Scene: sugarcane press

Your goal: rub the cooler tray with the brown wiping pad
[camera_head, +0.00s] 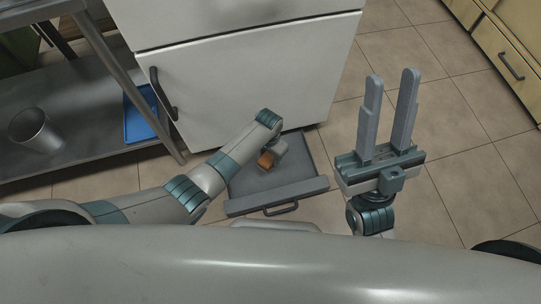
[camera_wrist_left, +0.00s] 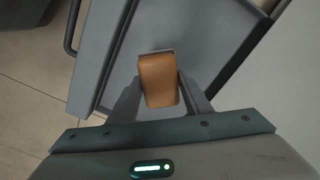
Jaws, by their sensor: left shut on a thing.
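The cooler tray (camera_head: 298,178) is a grey, shallow pulled-out drawer low in front of the white cooler, with a dark handle at its front. It also fills much of the left wrist view (camera_wrist_left: 222,35). My left gripper (camera_head: 267,160) reaches over the tray, shut on the brown wiping pad (camera_wrist_left: 158,80). The pad (camera_head: 265,160) shows as a small orange-brown block over the tray's left-middle part. Whether it touches the tray floor I cannot tell. My right gripper (camera_head: 389,112) is open and empty, fingers upward, to the right of the tray.
The white cooler (camera_head: 240,75) stands behind the tray. A metal shelf (camera_head: 80,150) at the left holds a metal cup (camera_head: 35,130) and a blue tray (camera_head: 140,115). Yellow cabinets (camera_head: 500,50) are at the upper right. Tiled floor between is clear.

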